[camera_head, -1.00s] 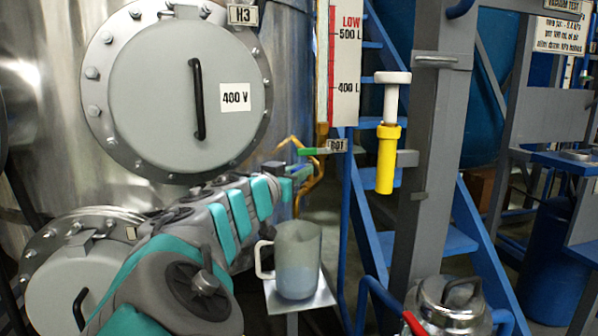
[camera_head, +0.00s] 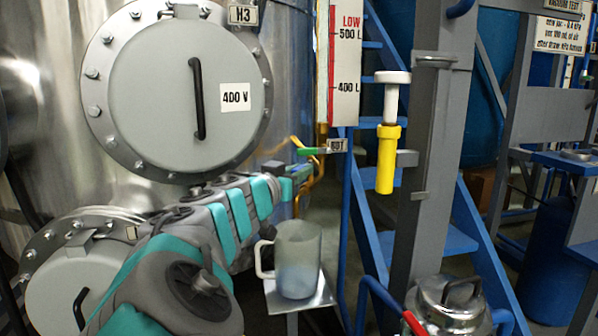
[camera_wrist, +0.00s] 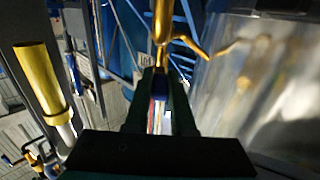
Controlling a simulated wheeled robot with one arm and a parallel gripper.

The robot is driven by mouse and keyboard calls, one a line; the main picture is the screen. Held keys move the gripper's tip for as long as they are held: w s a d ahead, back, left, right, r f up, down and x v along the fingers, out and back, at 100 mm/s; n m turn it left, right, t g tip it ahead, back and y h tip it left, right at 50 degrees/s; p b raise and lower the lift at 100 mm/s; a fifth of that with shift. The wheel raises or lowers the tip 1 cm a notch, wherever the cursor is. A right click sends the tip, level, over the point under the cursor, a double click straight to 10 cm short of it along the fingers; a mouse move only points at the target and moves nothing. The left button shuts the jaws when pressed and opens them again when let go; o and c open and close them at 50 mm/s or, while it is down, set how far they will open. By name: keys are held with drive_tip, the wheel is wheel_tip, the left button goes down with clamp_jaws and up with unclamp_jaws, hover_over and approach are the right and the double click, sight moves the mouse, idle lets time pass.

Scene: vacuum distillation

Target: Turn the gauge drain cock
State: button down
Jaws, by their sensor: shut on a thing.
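The sight gauge (camera_head: 345,75) stands right of the steel vessel, with a cock with a green lever (camera_head: 308,151) at its foot, beside a small label. Brass pipe runs down below it; it also shows in the wrist view (camera_wrist: 163,25). My gripper (camera_head: 302,172) is at this lower pipe, under the green lever. In the wrist view, my gripper (camera_wrist: 160,82) has its fingers closed on a small blue piece (camera_wrist: 160,88), seemingly the drain cock's handle, just below the brass fitting. The fingers hide most of the handle, so its angle is unclear.
A translucent jug (camera_head: 297,260) stands on a small metal stand (camera_head: 328,297) below my gripper. A yellow-bodied tool (camera_head: 387,160) hangs on the grey post (camera_head: 425,150) to the right. A steel flask (camera_head: 450,305) sits at the lower right.

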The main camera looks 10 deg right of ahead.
idle(0.4)
drive_tip(key=shift+w+a+m+g+h+b, duration=0.25)
drive_tip(key=shift+m+g+h+b, duration=0.2)
drive_tip(key=shift+b, duration=0.35)
drive_tip(key=shift+r+m+g+h+b, duration=0.1)
drive_tip(key=shift+m+g+h+b, duration=0.25)
drive_tip(key=shift+g+h+b, duration=0.15)
drive_tip(key=c, duration=0.8)
unclamp_jaws()
drive_tip(key=shift+o, duration=0.2)
drive_tip(key=shift+a, duration=0.1)
drive_tip(key=v, duration=0.7)
drive_tip(key=shift+s+a+b, duration=0.25)
drive_tip(key=shift+s+b, duration=0.05)
drive_tip(key=shift+b, duration=0.15)
